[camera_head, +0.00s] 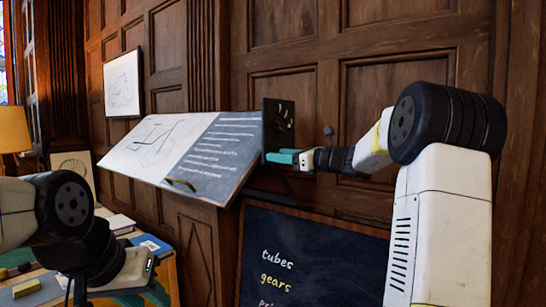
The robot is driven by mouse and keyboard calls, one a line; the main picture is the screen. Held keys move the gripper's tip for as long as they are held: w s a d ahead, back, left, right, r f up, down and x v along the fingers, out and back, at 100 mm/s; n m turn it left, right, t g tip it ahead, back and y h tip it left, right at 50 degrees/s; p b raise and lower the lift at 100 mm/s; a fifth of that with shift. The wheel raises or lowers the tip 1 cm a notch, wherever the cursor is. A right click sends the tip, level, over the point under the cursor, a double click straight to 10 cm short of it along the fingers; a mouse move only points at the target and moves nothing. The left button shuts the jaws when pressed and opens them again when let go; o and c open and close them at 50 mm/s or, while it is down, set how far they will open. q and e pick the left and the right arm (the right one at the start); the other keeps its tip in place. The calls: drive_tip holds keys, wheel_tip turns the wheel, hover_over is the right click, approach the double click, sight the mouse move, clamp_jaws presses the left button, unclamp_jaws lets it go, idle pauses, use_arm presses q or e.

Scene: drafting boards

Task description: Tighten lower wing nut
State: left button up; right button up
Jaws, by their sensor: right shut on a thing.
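The tilted drafting board (226,143) has a dark upright plate (279,115) with pale marks at its right end. My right gripper (282,157), with teal fingertips, is at the lower part of this plate. It is shut on the lower wing nut, which its fingers hide, so I cannot tell how the nut is turned. My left gripper (135,270) hangs at the lower left, away from the board. Its fingers do not show clearly.
A dark chalkboard (310,252) with writing stands below the plate. A table with books (150,243) and small blocks (26,288) is at the lower left. A yellow lamp (14,130) is at the far left. Wooden panelling (400,90) closes the back.

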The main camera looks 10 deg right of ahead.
drive_tip(key=shift+f+m, duration=0.15)
drive_tip(key=shift+m, duration=0.45)
drive_tip(key=o, duration=1.4)
drive_tip(key=shift+c, duration=0.2)
drive_tip(key=shift+d, duration=0.1)
drive_tip(key=v, duration=0.7)
drive_tip(key=shift+s+d, duration=0.25)
drive_tip(key=shift+s, duration=0.1)
